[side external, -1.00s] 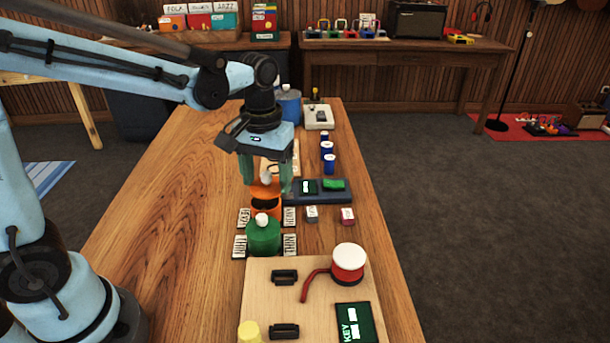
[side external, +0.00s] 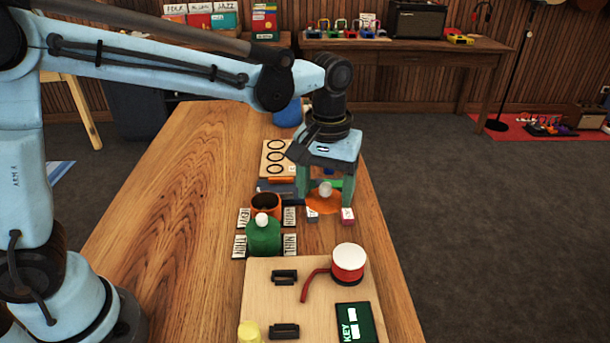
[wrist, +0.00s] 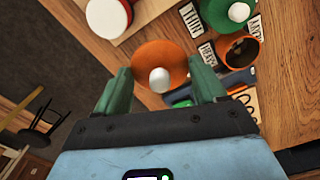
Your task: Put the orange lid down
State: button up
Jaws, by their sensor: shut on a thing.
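The orange lid (side external: 323,203) is a round disc with a white knob (side external: 325,188) on top. My gripper (side external: 326,197) is shut on the lid, and its green fingers stand on either side of it. The lid is near the right side of the table, close to two small blocks; I cannot tell how high it is above the table. In the wrist view the lid (wrist: 160,66) sits between the fingertips (wrist: 160,88). The orange pot (side external: 266,203) stands uncovered to the left of the lid, its dark inside showing. It also shows in the wrist view (wrist: 237,50).
A green lidded pot (side external: 263,237) stands in front of the orange pot, with word cards (side external: 240,246) beside both. A pale board (side external: 265,290) with a red-and-white drum-like thing (side external: 348,262) is nearer. A board with black rings (side external: 276,158) lies behind. The table's left side (side external: 170,220) is bare.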

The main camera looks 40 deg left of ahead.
aim_at(339, 197)
jog(key=shift+w+d+f, duration=0.75)
jog(key=shift+w+f, duration=0.2)
jog(key=shift+w, duration=0.05)
notch_tip(339, 197, down, 10)
jog(key=shift+f, duration=0.1)
jog(key=o, duration=1)
